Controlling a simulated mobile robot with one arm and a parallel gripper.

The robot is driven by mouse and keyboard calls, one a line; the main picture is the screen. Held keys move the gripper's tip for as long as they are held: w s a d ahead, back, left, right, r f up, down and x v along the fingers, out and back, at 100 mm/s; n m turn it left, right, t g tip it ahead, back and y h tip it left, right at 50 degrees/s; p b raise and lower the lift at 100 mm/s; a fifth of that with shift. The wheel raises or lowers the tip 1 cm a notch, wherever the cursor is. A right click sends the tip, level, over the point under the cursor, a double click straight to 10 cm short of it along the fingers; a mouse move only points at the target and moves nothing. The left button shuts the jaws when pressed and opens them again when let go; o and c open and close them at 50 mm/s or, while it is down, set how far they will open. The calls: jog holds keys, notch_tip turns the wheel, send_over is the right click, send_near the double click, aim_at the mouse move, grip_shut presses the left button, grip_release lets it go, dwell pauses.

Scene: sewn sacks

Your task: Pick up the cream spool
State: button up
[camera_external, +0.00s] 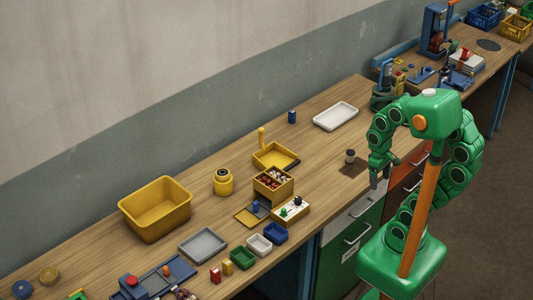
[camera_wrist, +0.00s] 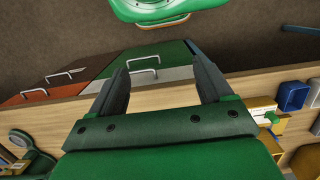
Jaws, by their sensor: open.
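I cannot pick out a clearly cream spool. A small dark spool-like piece with a paler part (camera_external: 350,156) stands upright on a brown mat (camera_external: 352,169) near the bench's front edge; its colour is too small to settle. My gripper (camera_external: 375,180) is just right of it, at the front edge above the drawers. In the wrist view my gripper (camera_wrist: 162,78) is open and empty, its two dark fingers spread wide. Between them show the bench edge and drawer fronts, and no spool.
A white tray (camera_external: 335,116) lies behind the mat, with a blue block (camera_external: 292,117) beside it. A yellow box of small pieces (camera_external: 273,184) stands to the left. Drawer handles (camera_external: 357,233) stick out below the edge. Bare wood lies between box and mat.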

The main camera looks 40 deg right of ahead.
jog(key=shift+c, duration=0.2)
jog(key=m+t, duration=0.2)
jog(key=m, duration=0.1)
send_over(351, 152)
jog(key=f, duration=1)
jog(key=shift+d+f, duration=0.1)
jog(key=shift+d, duration=0.1)
jog(key=shift+d+f, duration=0.1)
jog(key=shift+f, duration=0.3)
jog(key=shift+a+f, duration=0.15)
jog(key=shift+f, duration=1.65)
jog(key=shift+a+f, duration=0.15)
jog(key=shift+f, duration=1.6)
jog(key=shift+c, duration=0.3)
jog(key=c, duration=1)
